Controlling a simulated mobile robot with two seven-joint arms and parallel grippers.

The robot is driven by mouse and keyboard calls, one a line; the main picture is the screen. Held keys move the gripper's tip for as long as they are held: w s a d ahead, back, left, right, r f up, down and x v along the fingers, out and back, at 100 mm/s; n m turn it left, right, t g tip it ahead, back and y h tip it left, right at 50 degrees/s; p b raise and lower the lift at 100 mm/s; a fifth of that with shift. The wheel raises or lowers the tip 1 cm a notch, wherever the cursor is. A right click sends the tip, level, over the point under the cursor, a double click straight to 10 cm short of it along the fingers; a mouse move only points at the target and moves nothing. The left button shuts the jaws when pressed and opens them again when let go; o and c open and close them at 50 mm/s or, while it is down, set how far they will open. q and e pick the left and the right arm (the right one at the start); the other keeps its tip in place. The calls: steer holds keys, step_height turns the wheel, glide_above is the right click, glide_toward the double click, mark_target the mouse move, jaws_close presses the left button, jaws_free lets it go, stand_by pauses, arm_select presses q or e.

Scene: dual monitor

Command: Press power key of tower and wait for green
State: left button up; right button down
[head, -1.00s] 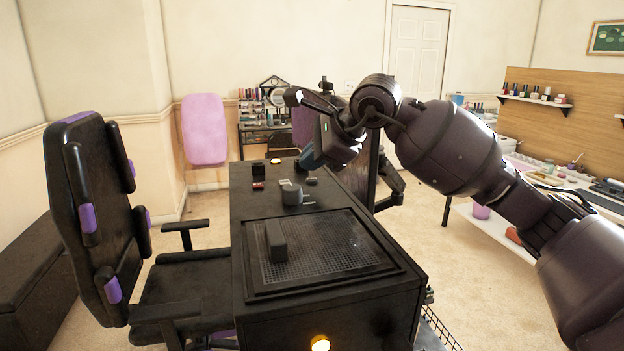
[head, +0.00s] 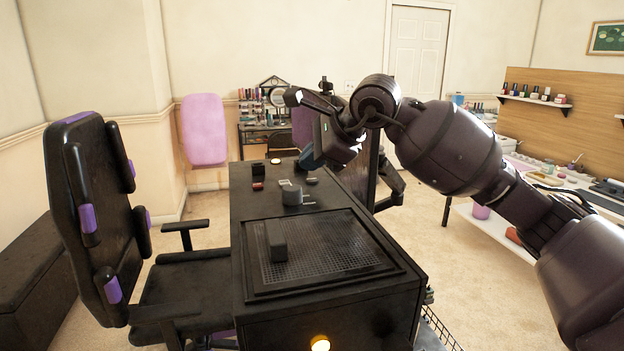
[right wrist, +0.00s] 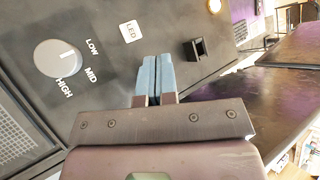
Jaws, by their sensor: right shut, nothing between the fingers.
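The black tower (head: 245,290) stands in the middle of the head view, with a round yellow light (head: 320,343) lit low on its near face. Its top bears several controls: a grey knob (head: 292,197), a small red piece (head: 258,186) and a pale round button (head: 276,161). I cannot tell which is the power key. My right gripper (head: 306,160) is shut and empty above the far part of the top. In the right wrist view its blue fingers (right wrist: 154,75) point between a white LED label (right wrist: 130,32) and a black square piece (right wrist: 197,49). My left gripper is not in view.
A mesh panel (head: 335,245) with a dark block (head: 276,240) covers the near top. A black and purple chair (head: 90,210) stands on the left. A long work counter (head: 560,175) is on the right. Open carpet lies between.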

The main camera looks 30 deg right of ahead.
mark_target(312, 180)
stand_by(0.4)
steer(key=shift+f, duration=0.45)
steer(key=shift+f+b, duration=0.4)
steer(key=shift+b, duration=0.05)
stand_by(0.6)
steer(key=shift+r, duration=0.1)
steer(key=shift+r+p, duration=0.35)
steer(key=shift+r, duration=0.4)
steer(key=shift+r+p, duration=1)
steer(key=shift+r, duration=1.5)
